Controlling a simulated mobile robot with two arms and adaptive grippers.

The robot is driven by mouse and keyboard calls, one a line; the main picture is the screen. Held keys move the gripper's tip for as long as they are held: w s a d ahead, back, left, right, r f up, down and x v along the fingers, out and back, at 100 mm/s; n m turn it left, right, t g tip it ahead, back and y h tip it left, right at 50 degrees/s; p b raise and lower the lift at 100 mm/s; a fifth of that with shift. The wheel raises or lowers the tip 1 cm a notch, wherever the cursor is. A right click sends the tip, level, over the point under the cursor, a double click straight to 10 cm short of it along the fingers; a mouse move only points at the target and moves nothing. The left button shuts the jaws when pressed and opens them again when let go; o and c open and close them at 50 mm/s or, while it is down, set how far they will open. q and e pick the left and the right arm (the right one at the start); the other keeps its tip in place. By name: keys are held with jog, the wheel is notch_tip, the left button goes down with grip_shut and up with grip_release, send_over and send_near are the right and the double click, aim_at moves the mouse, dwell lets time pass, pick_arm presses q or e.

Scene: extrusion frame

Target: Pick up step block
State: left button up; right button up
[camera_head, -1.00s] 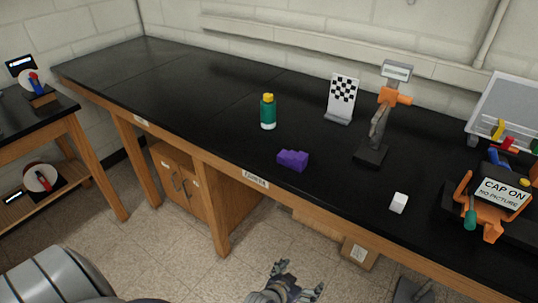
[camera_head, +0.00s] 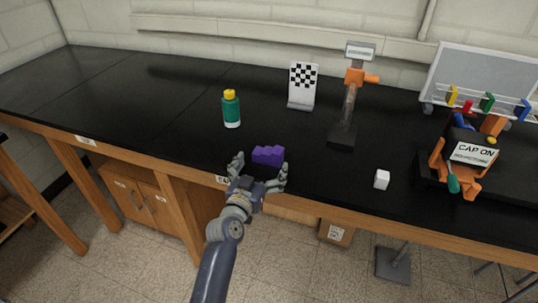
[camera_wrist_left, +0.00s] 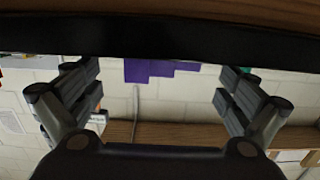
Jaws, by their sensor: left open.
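The purple step block (camera_head: 268,155) lies on the black bench top near its front edge. My left gripper (camera_head: 260,174) is at the bench's front edge, just in front of the block. Its fingers are spread wide, with nothing between them in the head view. In the left wrist view, which looks upside down, the purple block (camera_wrist_left: 150,70) shows between the open fingers but beyond them. The block's near lower part is partly hidden by the gripper in the head view. My right gripper is not in view.
A green bottle (camera_head: 231,109) with a yellow cap stands behind-left of the block. A checkered stand (camera_head: 302,86) and a dark post with an orange clamp (camera_head: 345,110) stand behind-right. A white cube (camera_head: 382,179) lies to the right. The bench's left part is clear.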

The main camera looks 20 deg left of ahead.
aim_at(266, 157)
pick_arm(q)
jog(key=shift+w+a+p, duration=0.1)
jog(key=shift+w+p, duration=0.35)
jog(key=shift+w, duration=2.4)
jog(key=shift+c, duration=0.3)
jog(key=c, duration=1.1)
